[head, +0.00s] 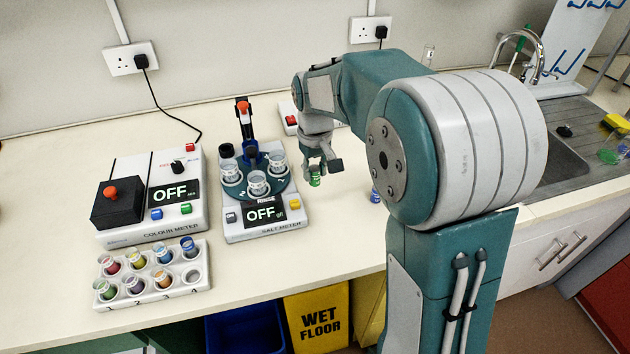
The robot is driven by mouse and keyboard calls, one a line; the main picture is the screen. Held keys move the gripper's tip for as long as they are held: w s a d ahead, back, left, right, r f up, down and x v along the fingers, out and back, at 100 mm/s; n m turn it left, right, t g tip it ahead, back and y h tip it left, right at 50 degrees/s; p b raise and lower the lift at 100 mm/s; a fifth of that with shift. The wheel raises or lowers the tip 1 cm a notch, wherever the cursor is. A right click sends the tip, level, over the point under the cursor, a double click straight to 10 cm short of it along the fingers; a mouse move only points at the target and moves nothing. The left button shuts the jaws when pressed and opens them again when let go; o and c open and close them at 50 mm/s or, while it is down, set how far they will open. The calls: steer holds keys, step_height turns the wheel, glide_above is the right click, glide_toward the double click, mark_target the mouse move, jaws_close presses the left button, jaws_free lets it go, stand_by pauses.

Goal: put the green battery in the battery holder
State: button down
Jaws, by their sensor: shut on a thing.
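My gripper (322,163) is shut on the green battery (315,180) and points down. The battery hangs below the fingers, roughly upright, just right of the salt meter. I cannot tell whether its lower end touches the bench. A white box (285,109) with a red part on top stands behind the gripper. My arm hides much of this box, and I cannot tell whether it is the battery holder. A small blue-purple object (375,195) stands on the bench to the right, partly hidden by my arm.
The salt meter (263,235) with its cup carousel stands left of the gripper. The colour meter (130,236) and a rack (205,280) of coloured vials are farther left. A sink (560,160) is at right. The bench in front of the gripper is clear.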

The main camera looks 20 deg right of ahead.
steer(key=w+f, duration=0.1)
steer(key=f, duration=0.1)
steer(key=w+d+f, duration=0.1)
steer(key=w+f, duration=0.1)
steer(key=shift+w+d+f, duration=0.1)
steer(key=shift+w+f, duration=0.15)
steer(key=shift+f, duration=1.45)
steer(key=shift+c, duration=2.1)
jaws_free()
